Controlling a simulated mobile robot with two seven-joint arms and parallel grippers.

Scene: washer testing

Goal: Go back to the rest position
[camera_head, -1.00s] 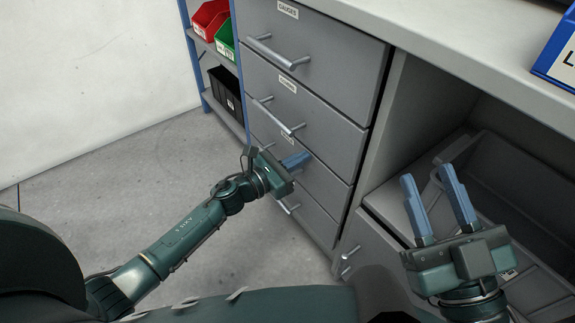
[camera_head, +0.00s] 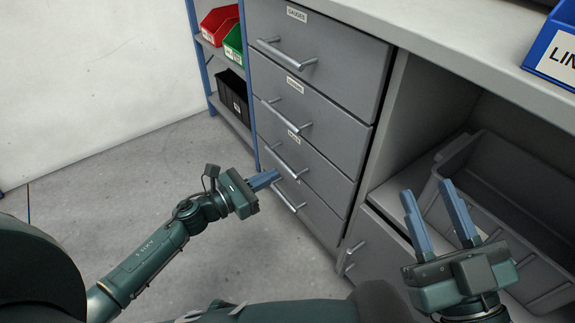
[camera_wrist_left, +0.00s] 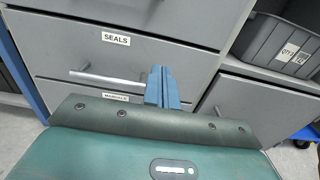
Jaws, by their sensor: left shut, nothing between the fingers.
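My left gripper (camera_head: 265,180) is shut and empty, with its blue fingers pressed together in front of the grey drawer cabinet (camera_head: 320,160). In the left wrist view its fingers (camera_wrist_left: 162,88) point at the drawer front beside a metal handle (camera_wrist_left: 105,79), below a label reading SEALS (camera_wrist_left: 116,38); I cannot tell whether they touch the cabinet. My right gripper (camera_head: 430,190) is open and empty, fingers pointing up, in front of the open bay of the workbench.
A grey bin (camera_head: 490,190) sits in the bay under the worktop (camera_head: 450,65). A blue bin (camera_head: 553,50) stands on the worktop at right. Red (camera_head: 217,24), green (camera_head: 234,45) and black (camera_head: 232,95) bins are on the shelf at left. The floor (camera_head: 80,180) at left is clear.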

